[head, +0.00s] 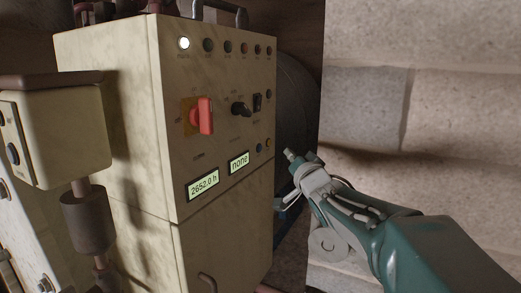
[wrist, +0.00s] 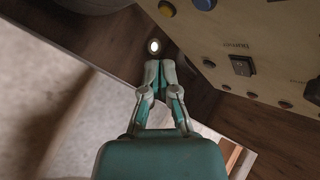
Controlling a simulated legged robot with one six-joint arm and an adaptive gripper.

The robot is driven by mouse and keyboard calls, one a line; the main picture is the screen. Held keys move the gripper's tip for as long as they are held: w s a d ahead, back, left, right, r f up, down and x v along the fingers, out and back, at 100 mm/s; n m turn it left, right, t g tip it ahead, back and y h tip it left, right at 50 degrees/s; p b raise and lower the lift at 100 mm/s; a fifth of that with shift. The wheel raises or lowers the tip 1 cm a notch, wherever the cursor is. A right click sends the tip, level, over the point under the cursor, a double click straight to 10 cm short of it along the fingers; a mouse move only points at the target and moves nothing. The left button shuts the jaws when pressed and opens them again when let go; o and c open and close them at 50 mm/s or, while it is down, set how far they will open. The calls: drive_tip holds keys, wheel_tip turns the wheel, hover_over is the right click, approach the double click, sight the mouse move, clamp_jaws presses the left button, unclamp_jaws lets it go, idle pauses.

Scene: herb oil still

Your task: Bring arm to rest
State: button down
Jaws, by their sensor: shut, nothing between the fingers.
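My gripper (wrist: 160,66) is shut, its two pale fingertips together with nothing between them. In the wrist view the fingers point up the picture, with the cabinet's control panel (wrist: 248,30) above and to the right. In the head view my teal arm reaches in from the lower right, and its end is just right of the cabinet (head: 225,110). The fingertips are hard to make out there, so I cannot tell exactly how far they are from the panel.
The cream cabinet carries a red rotary switch (head: 206,116), a black knob (head: 240,109), a lit white lamp (head: 184,43) and displays reading "2652.0 h" (head: 203,185) and "none" (head: 239,162). A smaller box (head: 65,135) stands left. A stone wall (head: 430,110) is behind my arm.

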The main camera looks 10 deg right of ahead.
drive_tip(key=s+f+n+g+h, duration=0.1)
drive_tip(key=s+f+n+g, duration=0.1)
drive_tip(key=s+f+g, duration=0.2)
drive_tip(key=s+a+f+n+g+h, duration=0.1)
drive_tip(key=s+f+g, duration=0.4)
drive_tip(key=s+f, duration=0.5)
drive_tip(key=s+f+n+g+h, duration=0.1)
drive_tip(key=s+f+g, duration=0.3)
drive_tip(key=s, duration=1.7)
wheel_tip(320, 180, down, 3)
drive_tip(key=shift+a+f+n+g, duration=0.2)
drive_tip(key=shift+a+n+g, duration=0.15)
drive_tip(key=shift+n, duration=0.45)
drive_tip(key=shift+w, duration=0.1)
